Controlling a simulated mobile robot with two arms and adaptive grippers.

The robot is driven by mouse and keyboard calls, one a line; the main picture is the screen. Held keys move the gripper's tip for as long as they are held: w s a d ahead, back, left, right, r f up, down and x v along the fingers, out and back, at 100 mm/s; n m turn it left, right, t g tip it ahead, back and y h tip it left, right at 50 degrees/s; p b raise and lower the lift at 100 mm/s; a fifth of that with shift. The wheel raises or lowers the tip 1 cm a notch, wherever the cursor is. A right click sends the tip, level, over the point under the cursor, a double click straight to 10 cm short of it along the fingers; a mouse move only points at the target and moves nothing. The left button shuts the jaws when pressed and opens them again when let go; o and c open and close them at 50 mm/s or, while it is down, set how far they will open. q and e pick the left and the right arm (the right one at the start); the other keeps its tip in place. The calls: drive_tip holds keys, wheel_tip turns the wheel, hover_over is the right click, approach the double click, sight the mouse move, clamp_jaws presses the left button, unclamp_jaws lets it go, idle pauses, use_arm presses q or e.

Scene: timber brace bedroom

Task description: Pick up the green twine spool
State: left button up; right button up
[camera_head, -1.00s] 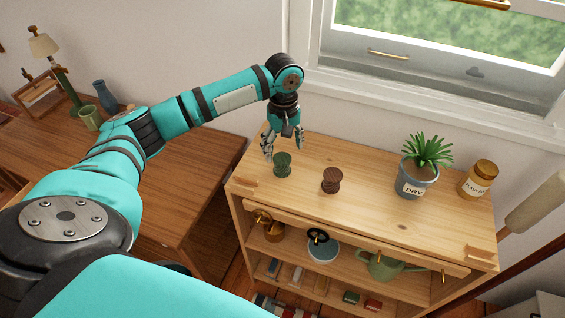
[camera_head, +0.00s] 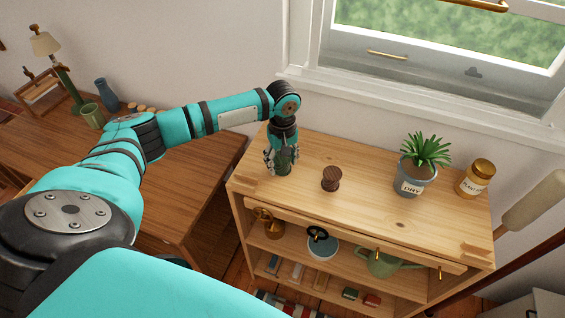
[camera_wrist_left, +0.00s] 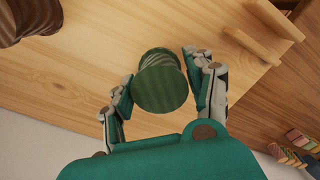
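The green twine spool (camera_wrist_left: 160,82) stands on the wooden shelf top, between the two fingers of my left gripper in the left wrist view. In the head view the spool (camera_head: 284,163) is partly hidden by the fingers. My left gripper (camera_head: 281,160) points down around it near the top's left end. In the wrist view the left gripper (camera_wrist_left: 162,92) is open, with a small gap visible between the spool and the right finger; contact on the left side is unclear. My right gripper is not in view.
A brown spool (camera_head: 331,179) stands to the right on the shelf top (camera_head: 365,190). Farther right are a potted plant (camera_head: 413,178) and an amber jar (camera_head: 475,179). The window wall is behind. Lower shelves hold a green watering can (camera_head: 383,263).

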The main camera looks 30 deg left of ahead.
use_arm(q)
drive_tip(key=c, duration=0.7)
drive_tip(key=shift+r, duration=0.1)
drive_tip(key=shift+c, duration=0.2)
